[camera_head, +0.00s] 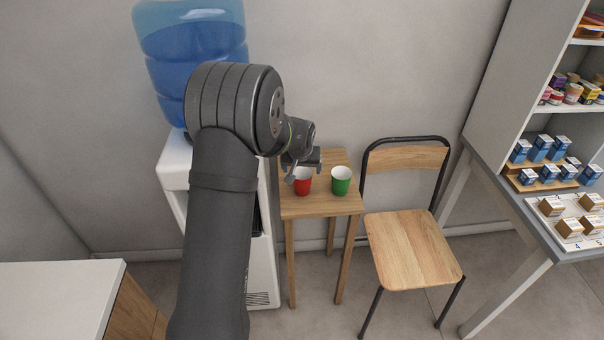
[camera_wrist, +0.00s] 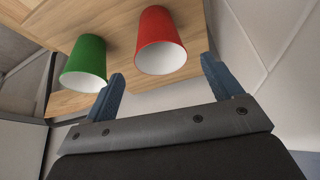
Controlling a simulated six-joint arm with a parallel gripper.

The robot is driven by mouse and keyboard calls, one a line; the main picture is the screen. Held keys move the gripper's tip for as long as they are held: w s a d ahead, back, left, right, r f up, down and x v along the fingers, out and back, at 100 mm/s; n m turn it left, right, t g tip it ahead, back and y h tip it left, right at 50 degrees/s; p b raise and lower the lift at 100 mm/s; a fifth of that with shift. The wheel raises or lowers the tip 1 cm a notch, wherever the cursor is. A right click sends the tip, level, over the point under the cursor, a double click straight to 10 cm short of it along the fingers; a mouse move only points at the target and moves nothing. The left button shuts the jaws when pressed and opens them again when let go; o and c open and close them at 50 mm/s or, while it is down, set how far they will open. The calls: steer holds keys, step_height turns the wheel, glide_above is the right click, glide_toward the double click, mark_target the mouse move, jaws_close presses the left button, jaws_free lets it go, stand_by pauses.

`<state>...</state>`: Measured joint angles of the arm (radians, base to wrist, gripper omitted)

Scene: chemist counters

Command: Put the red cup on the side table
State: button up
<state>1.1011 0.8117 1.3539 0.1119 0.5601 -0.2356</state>
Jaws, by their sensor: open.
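The red cup (camera_head: 302,182) stands upright on the wooden side table (camera_head: 318,207). The green cup (camera_head: 341,181) stands upright to its right on the same table. The table's wooden top (camera_wrist: 115,38) also shows there.
A water cooler with a blue bottle (camera_head: 195,45) stands left of the table. A wooden chair (camera_head: 412,248) is close on its right. A counter with shelves and boxes (camera_head: 545,205) is at the far right. A white counter (camera_head: 60,298) is at the lower left.

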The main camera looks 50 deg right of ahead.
mark_target(302, 169)
steer(key=v, duration=0.6)
steer(key=x, duration=1.2)
steer(key=shift+r, duration=1.3)
